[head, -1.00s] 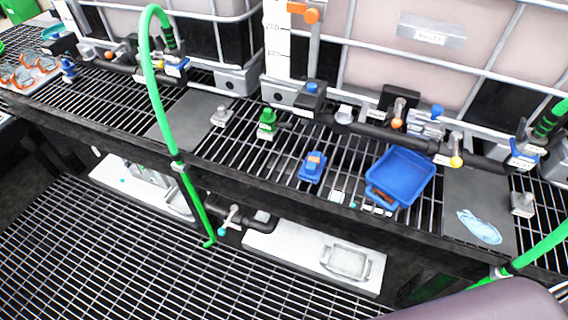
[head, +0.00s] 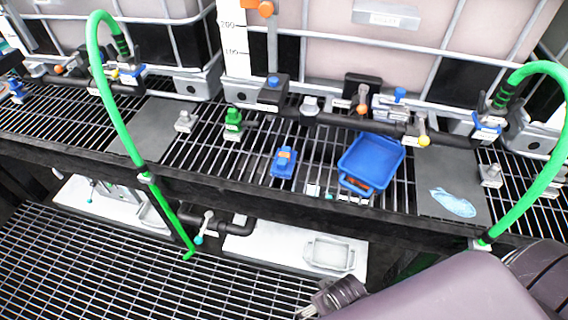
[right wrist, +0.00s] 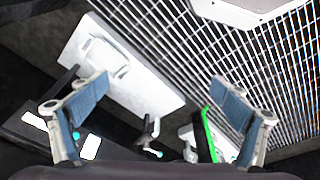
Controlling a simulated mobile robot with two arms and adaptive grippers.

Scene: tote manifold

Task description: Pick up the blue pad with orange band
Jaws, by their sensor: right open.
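My left gripper is not in view.
Black pipe and valves run behind. Green hoses (head: 108,100) arch over the shelf edge at left and right.

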